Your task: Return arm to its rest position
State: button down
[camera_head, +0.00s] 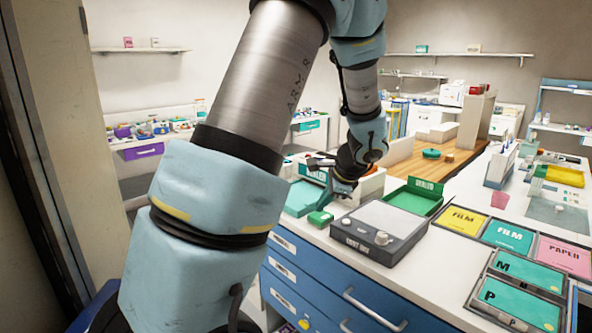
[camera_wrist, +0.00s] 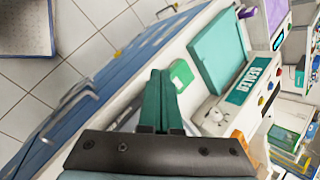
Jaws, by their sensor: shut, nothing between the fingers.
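My arm fills the left and middle of the head view, reaching over the counter. My gripper (camera_head: 343,190) hangs over the counter's left part, near a small green block (camera_head: 319,218) and left of the grey device with a knob (camera_head: 378,230). In the wrist view my gripper (camera_wrist: 163,80) shows its two green fingers together, shut and empty.
A green tray (camera_head: 413,199) stands behind the grey device. A teal box (camera_wrist: 217,51) and a sealer (camera_wrist: 243,83) stand close to my gripper. Blue drawers with handles (camera_head: 375,309) front the counter.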

jog(key=s+a+n+g+h, duration=0.4)
jog(key=s+a+n, duration=0.9)
jog(key=s+n, duration=0.3)
jog(key=shift+s+a, duration=0.2)
jog(key=shift+s, duration=0.55)
